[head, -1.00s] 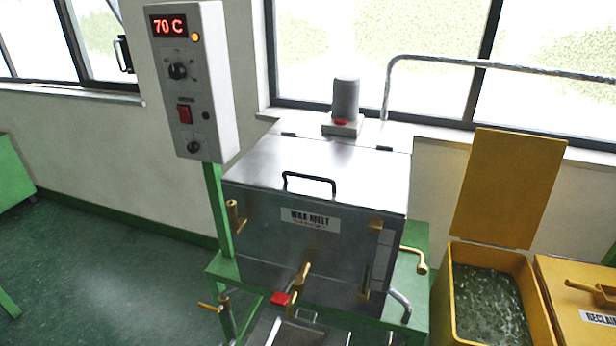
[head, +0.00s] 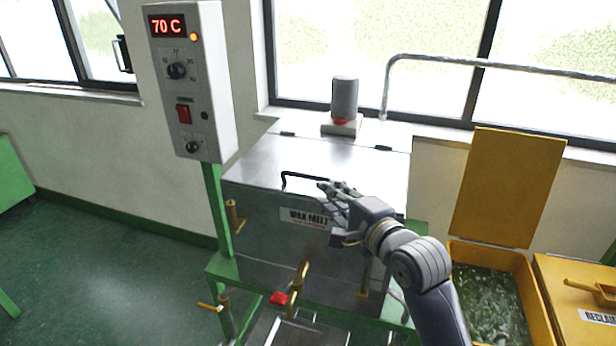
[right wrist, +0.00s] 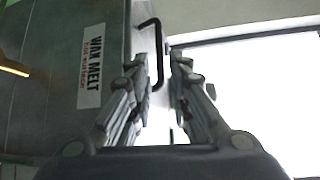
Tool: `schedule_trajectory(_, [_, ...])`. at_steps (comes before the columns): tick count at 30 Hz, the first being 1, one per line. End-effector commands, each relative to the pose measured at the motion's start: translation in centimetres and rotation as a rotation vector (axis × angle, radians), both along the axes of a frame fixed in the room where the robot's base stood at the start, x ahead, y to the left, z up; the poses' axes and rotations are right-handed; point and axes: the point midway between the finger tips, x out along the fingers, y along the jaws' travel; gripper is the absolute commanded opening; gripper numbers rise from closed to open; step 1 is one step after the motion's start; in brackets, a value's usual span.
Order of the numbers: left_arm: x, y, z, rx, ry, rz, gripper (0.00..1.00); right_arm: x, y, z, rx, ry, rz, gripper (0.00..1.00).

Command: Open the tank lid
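The steel wax melt tank (head: 262,235) stands against the wall, and its flat lid (head: 330,160) is shut. A black bar handle (head: 300,175) sits at the lid's front edge; its right end is hidden behind my right gripper. My right gripper (head: 330,192) is at the tank's front, close to the right part of the handle. In the right wrist view the two fingers of this gripper (right wrist: 161,68) are apart, and the handle (right wrist: 157,50) shows in the gap between them. I cannot tell whether they touch it. My left gripper is not in view.
A control box (head: 192,80) reading 70 C stands left of the tank. A grey cylinder (head: 345,97) stands behind the lid, near a bent pipe (head: 450,62). Brass valves (head: 300,280) stick out in front. A yellow bin (head: 535,300) stands at the right.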

Motion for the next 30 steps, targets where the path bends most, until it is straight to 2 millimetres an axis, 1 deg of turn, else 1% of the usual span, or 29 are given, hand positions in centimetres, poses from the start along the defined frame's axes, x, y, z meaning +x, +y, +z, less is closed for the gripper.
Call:
schedule_trajectory(5, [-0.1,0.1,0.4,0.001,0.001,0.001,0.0,1.6,0.8,-0.1,0.001,0.002,0.0,0.18])
schedule_trajectory(12, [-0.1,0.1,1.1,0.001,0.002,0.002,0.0,5.3,2.8,-0.7,0.0,0.003,0.0,0.18])
schedule_trajectory(18, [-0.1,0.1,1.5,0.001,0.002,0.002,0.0,7.7,4.0,-1.2,-0.002,0.001,-0.001,0.18])
schedule_trajectory(24, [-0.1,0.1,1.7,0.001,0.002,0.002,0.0,9.0,4.7,-1.4,-0.002,0.0,-0.001,0.18])
schedule_trajectory(30, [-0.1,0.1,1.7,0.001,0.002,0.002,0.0,9.3,4.8,-1.5,-0.002,0.0,-0.001,0.18])
